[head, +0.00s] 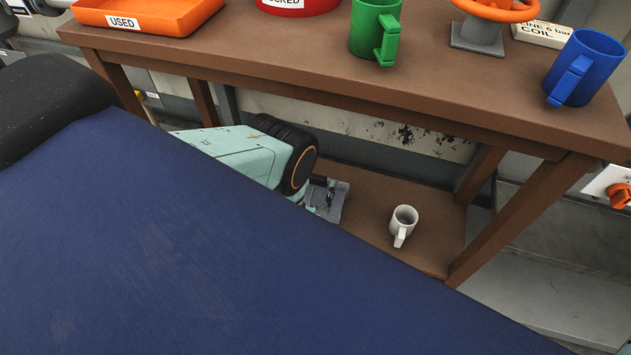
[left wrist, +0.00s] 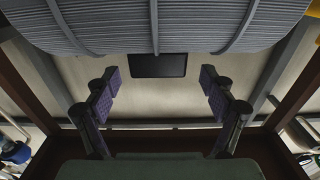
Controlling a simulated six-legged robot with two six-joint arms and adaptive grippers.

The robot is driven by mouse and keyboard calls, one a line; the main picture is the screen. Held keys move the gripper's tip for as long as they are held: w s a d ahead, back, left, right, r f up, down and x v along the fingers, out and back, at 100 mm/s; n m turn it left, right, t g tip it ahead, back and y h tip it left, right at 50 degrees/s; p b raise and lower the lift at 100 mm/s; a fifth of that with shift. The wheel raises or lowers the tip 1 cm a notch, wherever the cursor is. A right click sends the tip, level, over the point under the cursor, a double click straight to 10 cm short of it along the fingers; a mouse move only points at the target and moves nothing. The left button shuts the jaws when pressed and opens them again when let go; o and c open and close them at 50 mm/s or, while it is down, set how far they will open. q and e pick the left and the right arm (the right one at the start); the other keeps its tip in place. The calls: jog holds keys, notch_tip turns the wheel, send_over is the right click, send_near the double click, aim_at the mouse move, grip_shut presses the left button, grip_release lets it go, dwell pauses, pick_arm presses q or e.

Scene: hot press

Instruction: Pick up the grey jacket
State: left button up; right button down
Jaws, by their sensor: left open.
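The grey jacket (left wrist: 200,28) shows in the left wrist view as a large rounded grey bundle with ribbed folds and dark straps, across the top edge. It is cut off by the frame. My left gripper (left wrist: 160,88) is open, with its two purple-padded fingers apart and nothing between them. The jacket appears beyond the fingertips, and I see no contact. In the head view my left gripper (head: 327,197) is low, below the table top and over the lower shelf. My right gripper is not in view.
The brown table (head: 300,60) carries an orange tray (head: 150,14), a green mug (head: 374,28), a blue mug (head: 585,68) and an orange valve wheel (head: 497,8). A white mug (head: 403,218) stands on the lower shelf (head: 372,192) near my left gripper. Table legs flank the shelf.

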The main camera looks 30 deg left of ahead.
pick_arm(q)
jog(key=shift+x, duration=1)
jog(key=shift+d, duration=0.15)
jog(key=shift+w, duration=0.1)
jog(key=shift+c, duration=0.6)
grip_shut()
